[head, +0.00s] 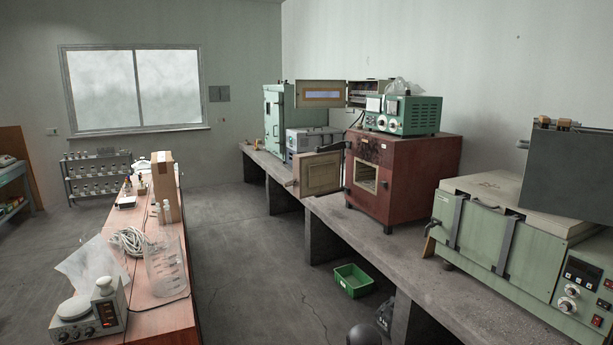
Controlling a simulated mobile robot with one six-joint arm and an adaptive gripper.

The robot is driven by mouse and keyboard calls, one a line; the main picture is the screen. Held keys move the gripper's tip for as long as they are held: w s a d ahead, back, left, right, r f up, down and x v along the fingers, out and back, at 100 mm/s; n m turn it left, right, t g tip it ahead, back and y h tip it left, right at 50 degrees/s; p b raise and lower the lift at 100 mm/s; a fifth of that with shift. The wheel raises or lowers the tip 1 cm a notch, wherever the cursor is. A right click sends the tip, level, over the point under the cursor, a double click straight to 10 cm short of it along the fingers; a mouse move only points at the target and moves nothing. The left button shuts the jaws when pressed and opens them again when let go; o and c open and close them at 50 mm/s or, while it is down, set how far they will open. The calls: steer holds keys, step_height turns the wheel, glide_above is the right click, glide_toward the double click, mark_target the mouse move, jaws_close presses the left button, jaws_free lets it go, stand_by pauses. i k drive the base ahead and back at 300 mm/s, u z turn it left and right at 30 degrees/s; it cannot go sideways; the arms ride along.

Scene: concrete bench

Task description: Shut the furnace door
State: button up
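The furnace (420,184) is a red-brown box on the concrete bench (345,218) along the right wall. Its front has a square opening with a pale frame, and the inside looks lit yellowish. The furnace door (320,174), cream with a raised inner panel, stands open, swung out to the left of the opening. My gripper is not in view. A dark rounded shape shows at the bottom edge; I cannot tell what it is.
A green instrument (408,115) sits on the furnace. A large green oven (480,222) stands to its right. A green bin (353,280) lies on the floor below the bench. A wooden table (150,270) with glassware is at left. The floor aisle between is clear.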

mark_target(317, 174)
steer(key=z, duration=0.05)
steer(key=i, duration=1.6)
steer(key=u, duration=0.5)
steer(key=i, duration=1.5)
steer(key=z, duration=0.05)
